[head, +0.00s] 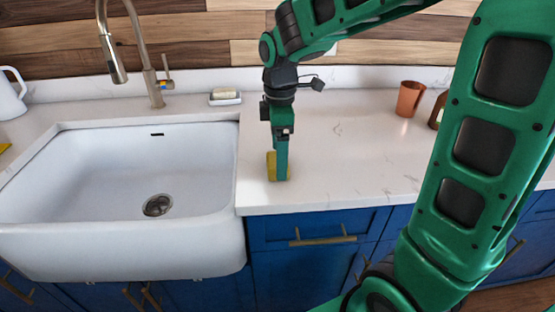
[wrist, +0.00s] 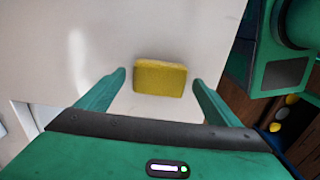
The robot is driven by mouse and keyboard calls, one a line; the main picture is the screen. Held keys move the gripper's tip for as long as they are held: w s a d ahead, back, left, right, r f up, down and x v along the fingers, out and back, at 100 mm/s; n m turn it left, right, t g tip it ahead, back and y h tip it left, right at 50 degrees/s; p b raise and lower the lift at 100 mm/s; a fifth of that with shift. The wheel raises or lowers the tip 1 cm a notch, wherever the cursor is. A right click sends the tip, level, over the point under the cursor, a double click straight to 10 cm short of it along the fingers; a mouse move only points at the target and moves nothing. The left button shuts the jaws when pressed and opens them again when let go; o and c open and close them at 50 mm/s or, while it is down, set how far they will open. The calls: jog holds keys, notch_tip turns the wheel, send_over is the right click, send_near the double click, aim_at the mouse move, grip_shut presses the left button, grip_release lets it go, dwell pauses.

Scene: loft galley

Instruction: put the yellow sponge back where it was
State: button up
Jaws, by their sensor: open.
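The yellow sponge (wrist: 160,78) lies on the white counter, between and a little beyond the open fingertips in the wrist view. In the head view the sponge (head: 271,164) shows partly behind my gripper (head: 281,172), on the counter just right of the sink. My gripper (wrist: 158,78) is open, with a finger on each side of the sponge and a gap on both sides. It points down at the counter. I cannot tell in the head view how far the fingertips are above the counter.
The white sink (head: 120,180) with a tall faucet (head: 150,75) is at left. A dish with a pale bar (head: 225,96) stands behind it. A copper cup (head: 410,98) and a brown object (head: 438,110) stand at back right. The counter (head: 345,150) between is clear.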

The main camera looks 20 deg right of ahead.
notch_tip(320, 180, up, 10)
jog(key=s+d+f+m, duration=0.5)
jog(key=s+d+m, duration=0.3)
jog(key=s+m, duration=0.2)
jog(key=s+d+f+m, duration=0.5)
jog(key=s+d+m, duration=0.4)
jog(key=s, duration=0.4)
jog(key=shift+s+f+m, duration=0.2)
jog(key=shift+f+m, duration=0.05)
jog(key=shift+m, duration=0.65)
